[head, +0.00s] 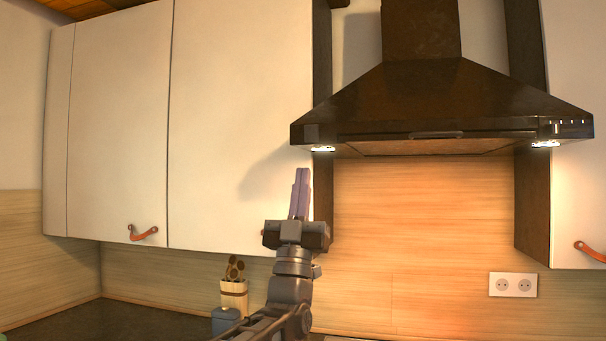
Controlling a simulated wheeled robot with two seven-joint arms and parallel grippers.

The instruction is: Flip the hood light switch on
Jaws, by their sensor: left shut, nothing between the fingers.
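The dark range hood (440,100) hangs at the upper right of the head view. Small controls (556,127) sit on the right end of its front edge; which of them is the light switch is too small to tell. Two lamps under the hood glow, a left one (322,148) and a right one (546,143). My left gripper (301,173) points upward, shut and empty, below and just left of the hood's left corner, in front of the white cabinet. It is far from the controls. My right gripper is not in view.
White wall cabinets (235,120) with leather pulls (144,233) fill the left, and another cabinet (575,150) stands right of the hood. A utensil holder (234,294) stands on the dark counter (90,325). The wooden backsplash (420,230) has an outlet (513,285). The space below the hood is clear.

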